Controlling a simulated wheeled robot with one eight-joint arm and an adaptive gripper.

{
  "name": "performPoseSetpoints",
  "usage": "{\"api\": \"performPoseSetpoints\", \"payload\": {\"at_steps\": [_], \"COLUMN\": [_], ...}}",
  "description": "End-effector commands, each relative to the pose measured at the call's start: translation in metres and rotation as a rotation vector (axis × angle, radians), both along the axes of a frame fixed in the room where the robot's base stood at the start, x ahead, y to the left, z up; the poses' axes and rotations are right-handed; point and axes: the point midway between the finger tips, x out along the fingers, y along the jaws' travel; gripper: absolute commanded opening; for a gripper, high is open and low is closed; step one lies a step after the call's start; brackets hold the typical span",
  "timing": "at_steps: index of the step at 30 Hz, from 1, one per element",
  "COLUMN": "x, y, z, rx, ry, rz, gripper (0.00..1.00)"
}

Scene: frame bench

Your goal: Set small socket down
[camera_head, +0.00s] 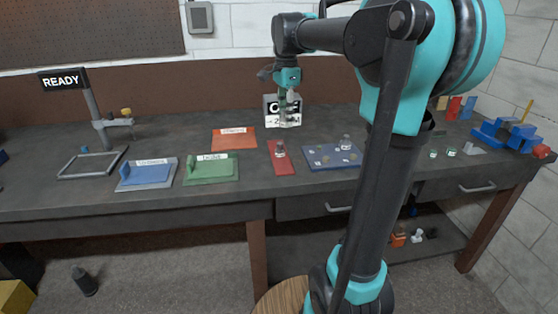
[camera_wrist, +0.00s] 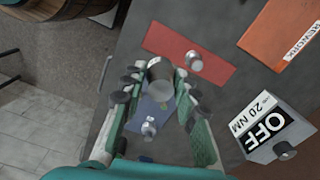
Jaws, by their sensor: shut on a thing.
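My gripper (camera_head: 289,112) hangs above the back of the bench, in front of the OFF box. In the wrist view its two fingers are shut on a grey metal cylinder, apparently the small socket (camera_wrist: 160,80), with its round end showing between the pads. It seems to be held clear of the bench. A red mat (camera_head: 282,167) lies nearer the front and bears another socket (camera_head: 280,149), which also shows in the wrist view (camera_wrist: 194,61). A blue tray (camera_head: 318,163) to the right of the mat holds a metal piece (camera_head: 346,142) and small parts.
The OFF / 20 NM box (camera_head: 270,107) stands close to my gripper. An orange REWORK mat (camera_head: 230,144), a green plate (camera_head: 211,174) and a blue plate (camera_head: 148,175) lie to the left. Bare bench shows between the mats and the back wall.

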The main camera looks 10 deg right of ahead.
Motion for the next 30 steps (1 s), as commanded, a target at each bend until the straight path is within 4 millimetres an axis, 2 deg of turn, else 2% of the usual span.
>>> {"api": "performPoseSetpoints", "payload": {"at_steps": [3,12,15,20,27,30], "x": [0.0,0.0,0.0,0.0,0.0,0.0], "y": [0.0,0.0,0.0,0.0,0.0,0.0], "z": [-0.03,-0.099,-0.114,-0.124,-0.155,-0.16], "rx": [0.0,0.0,0.0,0.0,0.0,0.0], "ry": [0.0,0.0,0.0,0.0,0.0,0.0], "rz": [0.0,0.0,0.0,0.0,0.0,0.0], "gripper": [0.0,0.0,0.0,0.0,0.0,0.0]}}
